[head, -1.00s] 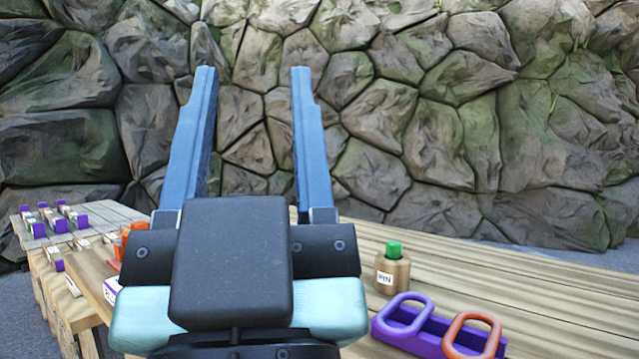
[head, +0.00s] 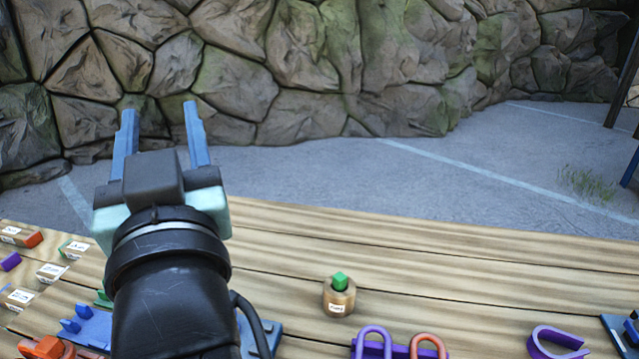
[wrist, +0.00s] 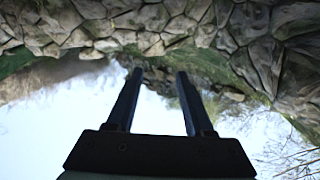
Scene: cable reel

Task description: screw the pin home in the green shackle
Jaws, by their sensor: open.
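A pin with a green square head (head: 341,280) stands in a round wooden holder (head: 338,300) on the bench, right of my arm in the head view. My gripper (head: 161,118) is raised above the bench, to the left of the pin and well apart from it. Its two blue fingers are open and empty. They also show open in the wrist view (wrist: 160,75), with only rock and sky beyond them. A bit of green (head: 104,298) shows left of my arm beside a blue fixture (head: 88,325). I cannot tell whether it is the green shackle; my arm hides much there.
Purple (head: 373,340) and orange (head: 428,345) loops stand at the bench's front. A purple U-shaped piece (head: 556,341) lies right of them. Labelled blocks (head: 50,272) crowd the left. The bench (head: 440,275) is clear around the pin holder. A stone wall rises behind.

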